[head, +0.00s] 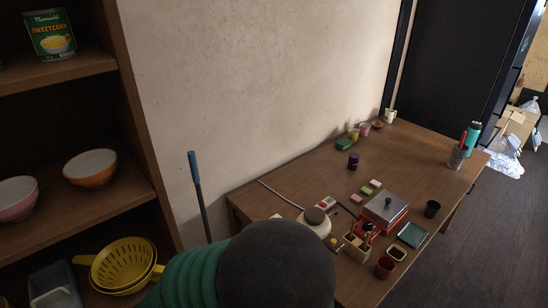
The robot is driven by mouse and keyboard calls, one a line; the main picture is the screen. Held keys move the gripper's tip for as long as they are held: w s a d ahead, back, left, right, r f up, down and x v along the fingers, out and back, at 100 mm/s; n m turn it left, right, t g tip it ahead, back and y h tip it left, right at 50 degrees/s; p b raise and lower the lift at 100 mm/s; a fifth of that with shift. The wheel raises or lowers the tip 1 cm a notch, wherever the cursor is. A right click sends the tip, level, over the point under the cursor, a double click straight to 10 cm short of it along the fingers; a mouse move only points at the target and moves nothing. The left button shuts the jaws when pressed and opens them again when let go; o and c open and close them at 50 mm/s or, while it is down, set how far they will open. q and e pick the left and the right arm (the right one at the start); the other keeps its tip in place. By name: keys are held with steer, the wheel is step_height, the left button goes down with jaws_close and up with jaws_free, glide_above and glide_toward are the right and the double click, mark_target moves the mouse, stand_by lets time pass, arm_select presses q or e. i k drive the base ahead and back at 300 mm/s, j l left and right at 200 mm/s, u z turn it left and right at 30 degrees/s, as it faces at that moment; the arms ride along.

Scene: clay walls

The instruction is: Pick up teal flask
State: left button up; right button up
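The teal flask (473,134) stands upright near the far right end of the wooden table (415,160). A dark mesh cup (456,157) with a red item in it stands right beside the flask and hides part of its lower body. Neither of my grippers is in view. A dark rounded shape and a green ribbed part fill the bottom middle and cover the table's near left corner.
A red box with a grey lid (386,207), a wooden holder (356,247), a teal tray (411,234) and dark cups crowd the table's near part. Shelves with bowls (90,168) and a yellow colander (123,264) stand left.

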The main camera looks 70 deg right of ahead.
mark_target(474, 130)
steer(key=z, duration=3.7)
